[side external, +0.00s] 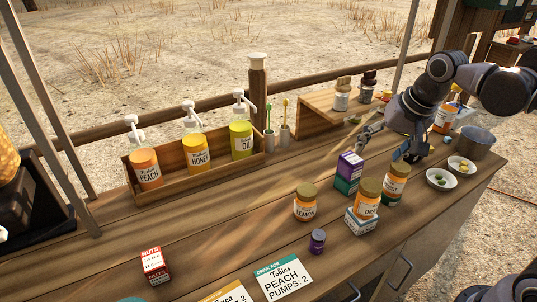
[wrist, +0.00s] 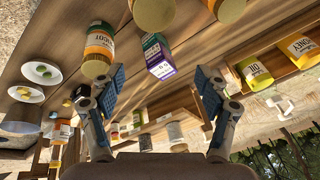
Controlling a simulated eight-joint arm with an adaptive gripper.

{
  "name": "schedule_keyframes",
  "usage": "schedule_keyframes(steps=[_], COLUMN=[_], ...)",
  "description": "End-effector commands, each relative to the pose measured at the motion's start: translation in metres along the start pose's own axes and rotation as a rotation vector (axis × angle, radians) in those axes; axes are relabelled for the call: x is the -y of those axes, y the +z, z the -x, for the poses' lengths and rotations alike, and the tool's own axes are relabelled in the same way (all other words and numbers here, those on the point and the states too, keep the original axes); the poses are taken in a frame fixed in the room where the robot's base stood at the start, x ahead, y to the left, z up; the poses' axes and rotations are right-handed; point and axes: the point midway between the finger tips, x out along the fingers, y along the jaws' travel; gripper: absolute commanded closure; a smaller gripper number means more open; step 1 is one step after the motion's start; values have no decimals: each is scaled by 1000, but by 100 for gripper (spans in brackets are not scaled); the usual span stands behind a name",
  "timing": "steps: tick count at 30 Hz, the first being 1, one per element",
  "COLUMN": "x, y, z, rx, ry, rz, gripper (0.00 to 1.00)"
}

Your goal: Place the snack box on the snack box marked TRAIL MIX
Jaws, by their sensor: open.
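A purple snack box (side external: 350,165) sits on top of a green snack box (side external: 345,186) on the counter, the two looking aligned. In the wrist view the purple box (wrist: 158,56) shows ahead of and between my fingertips, with the green one mostly hidden behind it. The lettering on both is too small to read. My gripper (side external: 390,143) is open and empty, to the right of and slightly above the stack, apart from it. In the wrist view its two fingers (wrist: 158,80) are spread wide. A red box marked NUTS (side external: 154,265) stands at the front left.
Jars stand close by: LEMON (side external: 305,205), an orange-labelled jar (side external: 367,204) on a white-teal box (side external: 360,223), and another jar (side external: 395,187). Small bowls (side external: 441,179) and a metal pot (side external: 473,142) are at right. A pump-bottle rack (side external: 172,170) stands at back left. The left-front counter has free room.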

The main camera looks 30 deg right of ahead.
Motion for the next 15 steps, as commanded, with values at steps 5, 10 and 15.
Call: schedule_keyframes(steps=[5, 10, 15], x=[-18, -29, -33], y=[38, 61, 70], z=[-7, -17, -22], rx=[-110, -197, -238], ry=[-66, -92, -98], rz=[317, 537, 637], gripper=[25, 25, 25])
